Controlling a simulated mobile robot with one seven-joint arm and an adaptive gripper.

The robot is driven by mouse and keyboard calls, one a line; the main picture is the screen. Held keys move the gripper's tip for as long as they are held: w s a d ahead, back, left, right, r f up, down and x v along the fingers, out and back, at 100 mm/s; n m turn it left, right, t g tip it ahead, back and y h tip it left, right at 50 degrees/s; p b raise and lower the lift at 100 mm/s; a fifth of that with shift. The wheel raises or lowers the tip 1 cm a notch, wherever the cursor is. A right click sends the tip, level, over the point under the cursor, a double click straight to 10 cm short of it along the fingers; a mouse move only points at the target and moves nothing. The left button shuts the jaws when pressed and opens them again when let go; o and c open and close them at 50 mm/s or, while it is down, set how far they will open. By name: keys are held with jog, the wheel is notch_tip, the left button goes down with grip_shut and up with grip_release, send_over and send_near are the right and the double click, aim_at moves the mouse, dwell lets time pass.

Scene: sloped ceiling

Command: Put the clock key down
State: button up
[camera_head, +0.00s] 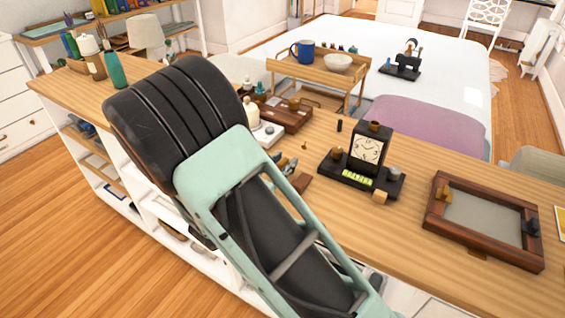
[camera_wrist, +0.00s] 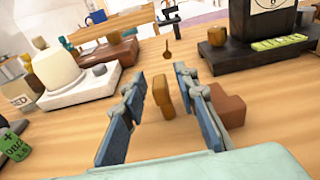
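The black mantel clock (camera_head: 367,155) stands upright on its dark base on the wooden counter; its base also shows at the upper right of the wrist view (camera_wrist: 250,56). A small brass, key-shaped piece (camera_wrist: 167,49) is ahead of the fingertips, probably the clock key; I cannot tell if it touches the counter. My gripper (camera_wrist: 160,75) is low over the counter, left of the clock, with its blue fingers apart. An orange-brown upright piece (camera_wrist: 163,97) is between the fingers, with visible gaps on both sides. In the head view my arm hides part of this area.
A reddish-brown block (camera_wrist: 228,106) sits close to the right finger. A white-based device (camera_wrist: 78,88) and a green can (camera_wrist: 14,142) are to the left. A dark wooden frame tray (camera_head: 440,225) lies right of the clock. Bare counter shows between clock and tray.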

jog(key=shift+r, duration=0.1)
jog(key=shift+r, duration=0.15)
jog(key=v, duration=1.2)
